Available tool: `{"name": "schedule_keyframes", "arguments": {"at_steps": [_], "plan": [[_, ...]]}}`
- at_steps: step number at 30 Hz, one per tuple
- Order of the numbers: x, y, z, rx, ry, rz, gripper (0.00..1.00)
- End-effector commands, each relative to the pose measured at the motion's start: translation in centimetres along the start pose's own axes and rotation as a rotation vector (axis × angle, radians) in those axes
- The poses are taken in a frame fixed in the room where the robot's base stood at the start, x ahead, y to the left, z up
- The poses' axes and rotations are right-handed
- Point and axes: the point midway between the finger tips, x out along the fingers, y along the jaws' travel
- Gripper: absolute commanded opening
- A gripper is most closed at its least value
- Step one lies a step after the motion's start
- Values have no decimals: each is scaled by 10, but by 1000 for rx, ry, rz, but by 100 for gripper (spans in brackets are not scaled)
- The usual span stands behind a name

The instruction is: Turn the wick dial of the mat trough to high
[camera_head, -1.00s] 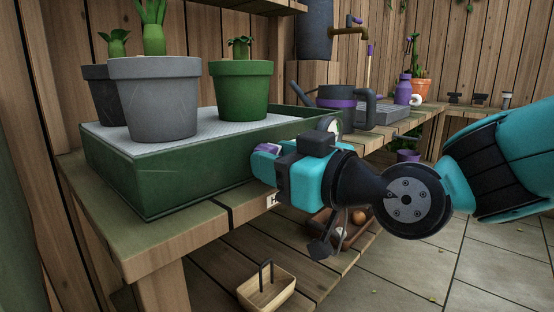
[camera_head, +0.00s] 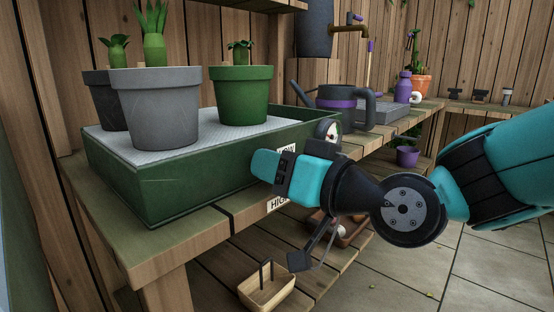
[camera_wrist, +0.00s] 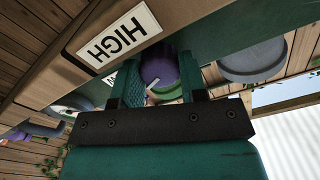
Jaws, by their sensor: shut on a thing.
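The mat trough (camera_head: 165,195) is a long green box on the bench, with a pale mat (camera_head: 110,138) on top. Its wick dial (camera_wrist: 158,66) is purple with a white mark, seen in the wrist view. My gripper (camera_head: 265,166) is shut on the dial at the trough's front, one finger on each side in the wrist view (camera_wrist: 162,80). In the head view the gripper hides the dial. A HIGH label (camera_head: 279,204) is below the gripper and a LOW label (camera_head: 287,150) above it, partly covered. The HIGH label (camera_wrist: 118,40) is plain in the wrist view. I cannot tell where the mark points.
A grey pot (camera_head: 155,110) and a green pot (camera_head: 241,95) stand on the mat, with a darker pot behind. A round gauge (camera_head: 328,131) is at the trough's right end. A watering can (camera_head: 345,108) stands beyond. A wooden basket (camera_head: 266,290) is on the lower shelf.

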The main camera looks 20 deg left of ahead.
Motion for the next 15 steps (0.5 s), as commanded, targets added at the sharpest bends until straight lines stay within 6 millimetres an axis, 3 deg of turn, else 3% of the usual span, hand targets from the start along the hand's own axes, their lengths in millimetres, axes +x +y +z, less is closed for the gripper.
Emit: {"name": "schedule_keyframes", "arguments": {"at_steps": [15], "plan": [[0, 1, 0, 84, 0, 2, 15]]}}
